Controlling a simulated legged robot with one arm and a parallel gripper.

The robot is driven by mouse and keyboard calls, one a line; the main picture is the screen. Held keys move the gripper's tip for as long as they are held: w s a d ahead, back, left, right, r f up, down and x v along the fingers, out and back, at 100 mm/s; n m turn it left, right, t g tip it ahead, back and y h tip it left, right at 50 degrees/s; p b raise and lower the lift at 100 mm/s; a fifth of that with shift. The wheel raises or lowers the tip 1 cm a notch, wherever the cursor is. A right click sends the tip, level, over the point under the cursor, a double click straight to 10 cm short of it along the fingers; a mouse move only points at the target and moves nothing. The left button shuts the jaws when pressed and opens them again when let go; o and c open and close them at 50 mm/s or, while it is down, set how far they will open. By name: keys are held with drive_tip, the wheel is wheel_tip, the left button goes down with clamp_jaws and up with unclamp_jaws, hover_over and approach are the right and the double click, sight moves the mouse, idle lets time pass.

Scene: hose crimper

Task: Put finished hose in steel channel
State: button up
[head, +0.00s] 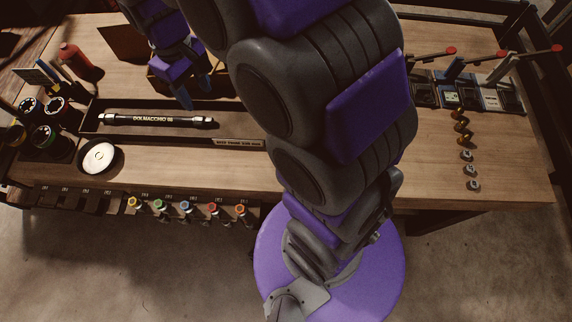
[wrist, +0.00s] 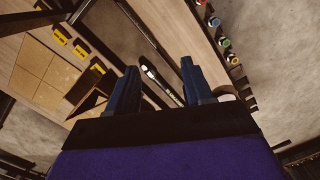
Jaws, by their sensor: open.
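The finished hose (head: 158,121), black with white lettering and metal ends, lies lengthwise inside the dark steel channel (head: 190,141) on the left part of the bench. In the wrist view, part of the hose (wrist: 150,72) shows between my fingers, inside the dark channel (wrist: 137,24). My gripper (head: 195,97) is open and empty above the back edge of the channel, apart from the hose. Its two spread blue fingers show in the wrist view (wrist: 160,78). My arm hides the bench just right of the channel.
Dark spools (head: 45,137) and a red bottle (head: 77,59) stand at left. Coloured fittings (head: 187,208) line the front edge. Small fittings (head: 468,156) and red-handled devices stand at right.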

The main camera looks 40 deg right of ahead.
drive_tip(key=s+d+m, duration=0.2)
drive_tip(key=s, duration=1)
drive_tip(key=s+d+f+m, duration=0.1)
drive_tip(key=s+d+m, duration=0.1)
drive_tip(key=s, duration=1.1)
drive_tip(key=shift+s+d+f+m+g, duration=0.15)
drive_tip(key=shift+s+d+m+g, duration=0.2)
drive_tip(key=shift+d, duration=0.5)
drive_tip(key=shift+w, duration=0.1)
